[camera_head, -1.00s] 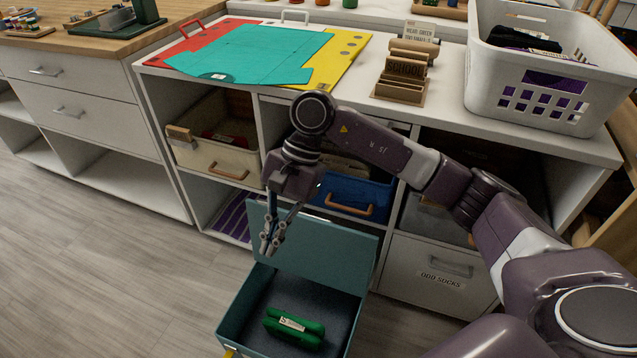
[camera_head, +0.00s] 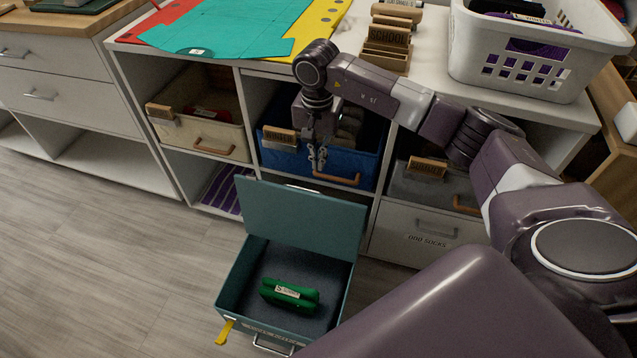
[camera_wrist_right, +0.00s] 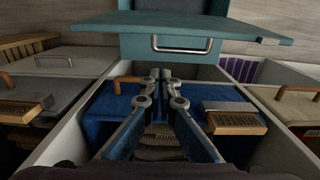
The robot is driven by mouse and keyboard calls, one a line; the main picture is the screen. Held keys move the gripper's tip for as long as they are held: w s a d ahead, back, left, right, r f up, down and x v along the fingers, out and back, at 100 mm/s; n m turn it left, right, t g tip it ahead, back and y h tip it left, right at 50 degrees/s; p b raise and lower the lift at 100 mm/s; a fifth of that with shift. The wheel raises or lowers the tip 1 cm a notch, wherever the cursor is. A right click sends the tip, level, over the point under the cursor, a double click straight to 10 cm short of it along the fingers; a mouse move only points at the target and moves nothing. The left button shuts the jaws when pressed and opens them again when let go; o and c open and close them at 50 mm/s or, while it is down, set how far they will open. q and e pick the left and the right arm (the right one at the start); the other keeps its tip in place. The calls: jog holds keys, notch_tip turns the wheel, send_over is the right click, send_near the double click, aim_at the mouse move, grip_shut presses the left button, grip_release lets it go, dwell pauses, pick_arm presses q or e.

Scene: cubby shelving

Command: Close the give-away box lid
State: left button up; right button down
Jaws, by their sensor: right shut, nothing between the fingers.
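The give-away box (camera_head: 228,288) is a teal box on the floor in front of the shelving, in the head view. Its lid (camera_head: 300,220) is open and stands up at the shelf side, leaning back a little. A green bundle with a white label (camera_head: 290,294) lies inside. My right gripper (camera_head: 317,166) is shut and empty. It points down above and behind the lid's top edge, in front of the blue bin. In the wrist view the shut fingertips (camera_wrist_right: 160,78) are apart from the lid (camera_wrist_right: 185,28), whose metal handle shows. My left gripper is not in view.
The blue bin (camera_head: 352,165) sits in the middle cubby close behind my gripper. A cream bin (camera_head: 215,145) is left of it, a grey bin (camera_head: 405,185) right of it. The ODD SOCKS drawer (camera_head: 400,243) is below right. Floor (camera_head: 110,270) left of the box is clear.

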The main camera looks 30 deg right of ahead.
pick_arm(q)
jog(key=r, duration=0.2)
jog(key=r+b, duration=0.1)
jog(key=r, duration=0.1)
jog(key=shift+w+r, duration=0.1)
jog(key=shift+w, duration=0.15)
pick_arm(e)
notch_tip(320, 180, down, 9)
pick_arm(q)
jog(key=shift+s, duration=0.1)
pick_arm(e)
jog(key=shift+w, duration=0.1)
